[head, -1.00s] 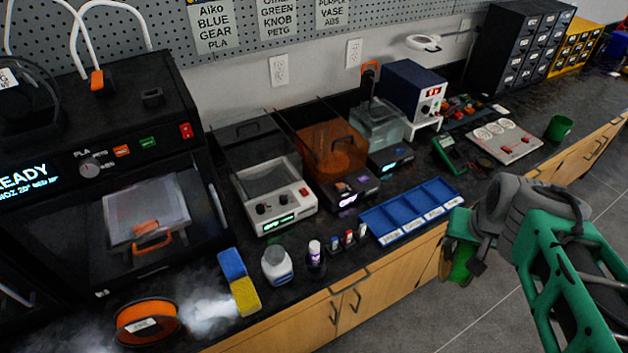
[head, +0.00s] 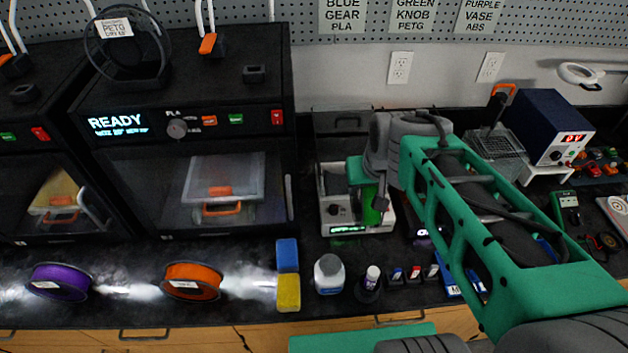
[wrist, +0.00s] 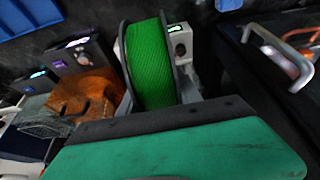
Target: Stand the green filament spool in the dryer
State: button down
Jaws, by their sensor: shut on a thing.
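The green filament spool (head: 372,212) is upright in my gripper (head: 381,188), in front of and over a pale box with knobs, a red switch and a lit display, probably the dryer (head: 334,212). In the wrist view the green spool (wrist: 150,62) shows large, with dark flanges on both sides. My gripper is shut on it. The box is partly hidden behind the spool and arm, and a dark see-through lid (head: 338,122) stands up at its back. I cannot tell whether the spool touches the box.
Left of the box stands a black printer (head: 190,130). In front lie an orange spool (head: 192,281), a purple spool (head: 60,281), a blue and yellow sponge pair (head: 288,290), a white jar (head: 328,274) and a small bottle (head: 371,277). A blue power supply (head: 545,125) stands right.

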jog(key=w+a+r+n+g+y+p, duration=0.1)
jog(key=w+a+r+n+y, duration=0.1)
jog(key=w+n, duration=0.4)
jog(key=w+a+r+n+y+p, duration=0.1)
jog(key=w+a+r+n+p, duration=0.1)
jog(key=w+n, duration=0.35)
jog(key=w+d+f+n+g+b, duration=0.1)
jog(key=w+f+n, duration=0.1)
jog(key=f, duration=0.3)
jog(key=w+d+f+n+g+y+b, duration=0.1)
jog(key=w+f+n, duration=0.1)
jog(key=f, duration=0.4)
jog(key=w+d+f+n+g+b, duration=0.1)
jog(key=w+d+f+n, duration=0.1)
jog(key=f, duration=0.3)
jog(key=shift+w+f+y, duration=0.15)
jog(key=shift+y, duration=0.15)
jog(key=shift+f+b, duration=0.2)
jog(key=shift+b, duration=0.2)
jog(key=c, duration=0.8)
grip_release()
